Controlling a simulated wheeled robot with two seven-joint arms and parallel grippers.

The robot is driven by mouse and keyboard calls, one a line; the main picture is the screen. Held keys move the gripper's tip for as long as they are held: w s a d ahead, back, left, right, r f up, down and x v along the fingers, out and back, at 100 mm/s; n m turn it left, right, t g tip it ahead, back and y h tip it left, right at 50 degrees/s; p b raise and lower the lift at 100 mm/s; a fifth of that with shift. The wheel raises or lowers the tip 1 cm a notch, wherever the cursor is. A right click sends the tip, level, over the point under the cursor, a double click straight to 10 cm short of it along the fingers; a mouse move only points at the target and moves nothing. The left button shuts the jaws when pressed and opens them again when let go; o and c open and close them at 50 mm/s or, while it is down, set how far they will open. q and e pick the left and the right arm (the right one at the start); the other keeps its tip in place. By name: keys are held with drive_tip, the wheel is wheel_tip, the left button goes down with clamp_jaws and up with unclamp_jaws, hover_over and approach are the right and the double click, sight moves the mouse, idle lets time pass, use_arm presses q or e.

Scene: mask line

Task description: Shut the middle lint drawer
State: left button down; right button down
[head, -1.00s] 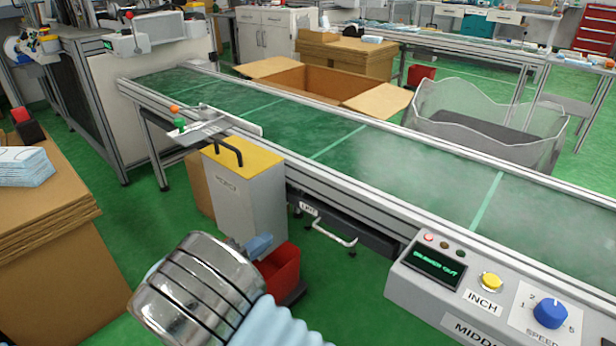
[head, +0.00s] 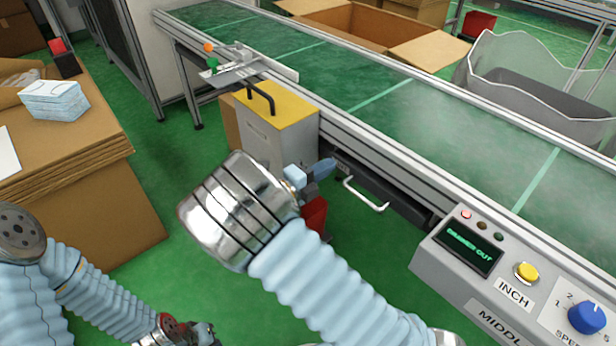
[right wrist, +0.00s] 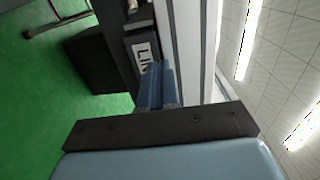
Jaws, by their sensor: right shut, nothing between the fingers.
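The dark lint drawer (head: 400,205) sits under the conveyor's near side, with a white bar handle (head: 368,196) on its front. The display (head: 470,247) on the control box marked "MIDDL…" reads "DRAWER OUT". My right gripper (head: 326,168) is shut and empty, its blue fingertips close to the left end of the drawer front. I cannot tell if they touch it. In the right wrist view the shut blue fingers (right wrist: 156,84) point at the front beside the white "LIN…" label (right wrist: 143,54). My left gripper (head: 203,334) is at the bottom edge, too small to read.
Stacked cardboard (head: 90,190) stands at the left. Green floor (head: 165,140) is open between them.

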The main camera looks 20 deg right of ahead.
sight(339, 159)
drive_tip(key=shift+x, duration=1)
drive_tip(key=shift+b+x, duration=0.45)
drive_tip(key=shift+x, duration=0.45)
drive_tip(key=shift+w+d, duration=0.15)
drive_tip(key=shift+d, duration=0.15)
drive_tip(key=shift+r, duration=0.2)
drive_tip(key=shift+d, duration=0.1)
